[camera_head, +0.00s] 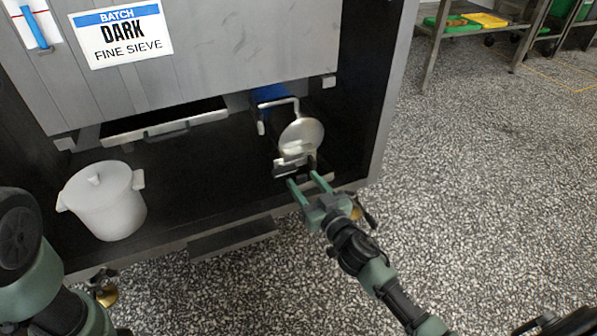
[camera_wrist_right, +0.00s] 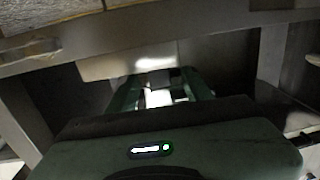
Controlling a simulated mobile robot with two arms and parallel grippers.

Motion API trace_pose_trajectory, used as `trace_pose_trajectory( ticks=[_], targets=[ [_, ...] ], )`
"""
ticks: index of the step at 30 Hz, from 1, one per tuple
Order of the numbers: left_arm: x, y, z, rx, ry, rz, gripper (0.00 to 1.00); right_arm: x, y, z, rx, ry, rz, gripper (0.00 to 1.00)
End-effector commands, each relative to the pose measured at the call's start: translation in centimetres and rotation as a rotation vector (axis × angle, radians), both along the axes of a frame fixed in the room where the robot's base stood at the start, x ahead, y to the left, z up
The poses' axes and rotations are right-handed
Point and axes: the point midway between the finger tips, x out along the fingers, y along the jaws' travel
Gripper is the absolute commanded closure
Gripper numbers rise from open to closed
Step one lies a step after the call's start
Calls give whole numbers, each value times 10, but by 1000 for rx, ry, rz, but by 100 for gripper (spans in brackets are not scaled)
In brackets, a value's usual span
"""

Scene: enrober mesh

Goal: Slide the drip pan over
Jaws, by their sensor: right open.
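A shallow grey pan with a front handle (camera_head: 165,123), which looks like the drip pan, sits under the machine body at the back left of the dark bay. My right gripper (camera_head: 308,180) is open at the front right of the bay, well to the right of that pan. Its green fingers point at a small metal block with a dark front (camera_head: 292,165), below a round metal disc (camera_head: 301,136). In the right wrist view a bright piece (camera_wrist_right: 158,97) shows between the fingers; I cannot tell if they touch it. My left arm shows at lower left, its gripper out of view.
A white lidded pot (camera_head: 103,205) stands at the left of the bay, in front of the pan. The bay's front edge (camera_head: 170,250) and right side post (camera_head: 392,90) bound the space. The bay floor between pot and disc is clear. Speckled floor lies open to the right.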

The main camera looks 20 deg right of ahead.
Motion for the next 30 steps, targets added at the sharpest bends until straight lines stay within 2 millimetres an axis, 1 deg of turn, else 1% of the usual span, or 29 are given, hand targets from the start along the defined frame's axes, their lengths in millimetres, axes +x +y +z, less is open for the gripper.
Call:
trace_pose_trajectory(
  ticks=[1, 3, 6, 23, 26, 30],
  targets=[
    [0, 0, 2, 0, 0, 0, 64, -8, 0, 0, 2, 2, 1, 49],
    [0, 0, 3, 0, 0, 0, 64, -16, -2, 0, 1, 1, 2, 49],
    [0, 0, 4, 0, 0, 0, 64, -22, -2, 0, 1, 0, 2, 49],
    [1, 1, 5, -3, 4, -2, 64, -24, -2, 1, 0, -1, 3, 49],
    [6, 1, 12, -3, 17, -2, 64, -24, -2, 12, 0, -1, 3, 49],
    [17, 1, 28, -3, 47, -3, 64, -24, -2, 38, 0, -1, 3, 49]
  ],
)
